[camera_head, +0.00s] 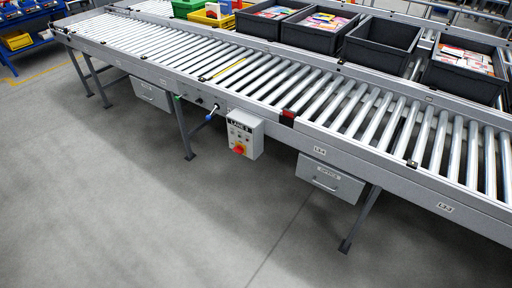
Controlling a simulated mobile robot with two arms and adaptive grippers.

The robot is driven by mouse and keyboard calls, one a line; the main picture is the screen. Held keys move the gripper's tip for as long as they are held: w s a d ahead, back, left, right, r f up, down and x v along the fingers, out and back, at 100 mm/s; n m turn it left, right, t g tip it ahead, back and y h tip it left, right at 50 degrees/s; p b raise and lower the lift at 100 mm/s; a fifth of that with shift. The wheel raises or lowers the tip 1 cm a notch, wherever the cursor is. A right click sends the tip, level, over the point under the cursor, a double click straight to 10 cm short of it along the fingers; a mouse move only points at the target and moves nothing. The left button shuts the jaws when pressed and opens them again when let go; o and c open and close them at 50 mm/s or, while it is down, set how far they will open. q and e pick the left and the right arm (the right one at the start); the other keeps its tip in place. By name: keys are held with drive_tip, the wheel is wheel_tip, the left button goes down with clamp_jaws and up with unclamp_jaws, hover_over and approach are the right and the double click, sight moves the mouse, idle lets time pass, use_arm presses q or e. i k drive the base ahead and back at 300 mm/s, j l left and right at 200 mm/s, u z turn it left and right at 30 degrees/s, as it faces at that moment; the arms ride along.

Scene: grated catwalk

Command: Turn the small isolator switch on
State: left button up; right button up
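A light grey control box (258,142) hangs on the near side of the roller conveyor, left of the picture's middle. It has a dark label reading LANE with a blurred character and some small controls too small to make out. Low on its face is a red knob (239,149) with yellow around it. It may be the isolator switch, but I cannot tell it from a stop button, nor read its on or off position. Neither of my grippers is in view.
The roller conveyor (340,145) runs across the picture, with dark grey crates (382,46) behind it. Drawers (330,179) and legs (360,218) are below its near edge. A blue-tipped part (208,117) sticks out left of the box. The floor (130,200) in front is clear.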

sight(239, 149)
drive_tip(key=i+j+z, duration=0.1)
drive_tip(key=j, duration=0.3)
drive_tip(key=i+j+z, duration=0.1)
drive_tip(key=j, duration=0.3)
drive_tip(key=i+j+z, duration=0.1)
drive_tip(key=j, duration=0.3)
drive_tip(key=i+j+z, duration=0.1)
drive_tip(key=j, duration=0.35)
drive_tip(key=i+j+z, duration=0.1)
drive_tip(key=j, duration=0.3)
drive_tip(key=i, duration=0.1)
